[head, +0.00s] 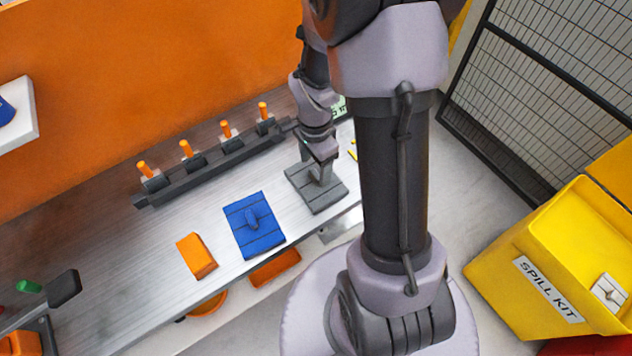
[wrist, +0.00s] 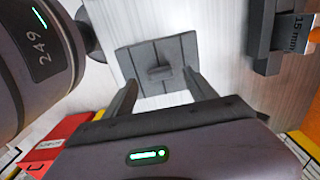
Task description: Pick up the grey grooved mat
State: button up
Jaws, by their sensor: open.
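The grey grooved mat (head: 328,196) lies flat on the metal bench near its front edge, partly under my gripper in the head view. In the wrist view the mat (wrist: 133,66) shows dark grooves and a small raised grip (wrist: 159,72) at its middle. My gripper (wrist: 158,82) is open, its two fingers pointing at the mat on either side of the raised grip. In the head view my gripper (head: 318,172) is just over the mat. I cannot tell whether the fingers touch it.
A blue mat (head: 254,232) with a raised grip and an orange block (head: 196,256) lie to the left on the bench. A dark rack (head: 215,168) with several orange-topped pegs runs behind. A yellow spill kit bin (head: 545,262) stands at right.

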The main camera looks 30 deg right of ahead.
aim_at(316, 179)
notch_tip(316, 179, down, 3)
jog(key=shift+a+r, duration=0.1)
jog(key=shift+a, duration=0.05)
grip_shut()
jog(key=shift+r, duration=0.15)
